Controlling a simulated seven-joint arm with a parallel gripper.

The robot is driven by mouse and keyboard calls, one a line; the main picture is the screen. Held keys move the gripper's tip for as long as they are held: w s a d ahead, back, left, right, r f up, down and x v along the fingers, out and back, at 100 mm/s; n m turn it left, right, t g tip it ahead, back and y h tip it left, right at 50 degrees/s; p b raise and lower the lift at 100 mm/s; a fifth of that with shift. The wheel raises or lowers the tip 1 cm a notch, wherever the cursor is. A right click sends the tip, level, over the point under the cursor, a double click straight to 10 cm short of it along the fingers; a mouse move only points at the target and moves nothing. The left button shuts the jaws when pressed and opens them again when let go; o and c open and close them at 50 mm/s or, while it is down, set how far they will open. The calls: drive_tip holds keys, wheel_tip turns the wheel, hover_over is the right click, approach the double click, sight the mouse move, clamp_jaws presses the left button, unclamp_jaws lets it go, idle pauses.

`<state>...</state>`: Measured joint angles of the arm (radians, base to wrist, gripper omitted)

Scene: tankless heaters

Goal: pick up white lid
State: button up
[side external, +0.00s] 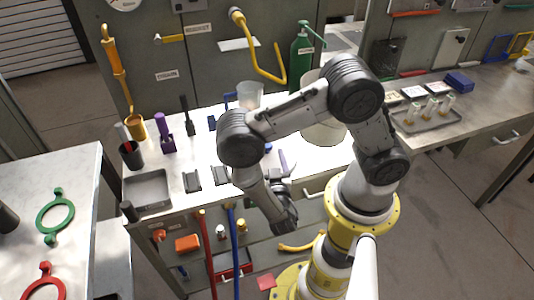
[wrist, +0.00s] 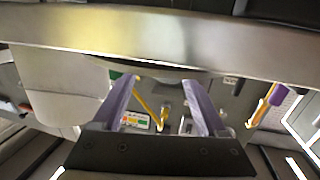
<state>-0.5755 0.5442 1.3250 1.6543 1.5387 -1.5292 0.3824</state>
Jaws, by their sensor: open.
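I cannot clearly pick out a white lid in either view. A large white round container (side external: 325,134) stands on the workbench, partly hidden behind my arm. A large pale shape (wrist: 62,72), possibly this container, is at the left in the wrist view. A thin pale curved edge shows below the metal band there; I cannot tell what it belongs to. My gripper (side external: 284,162) is at the bench's front edge, in front of and left of the container. In the wrist view its two purple fingers (wrist: 163,100) are apart, with nothing held between them.
The metal bench edge (wrist: 160,38) crosses the wrist view close to my fingers. A grey tray (side external: 148,190), black cup (side external: 131,155) and purple holder (side external: 167,143) stand on the bench's left. A translucent cup (side external: 250,94) and green bottle (side external: 302,57) stand at the back.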

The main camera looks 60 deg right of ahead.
drive_tip(key=shift+x, duration=2.6)
drive_tip(key=shift+r, duration=0.1)
drive_tip(key=shift+c, duration=0.3)
clamp_jaws()
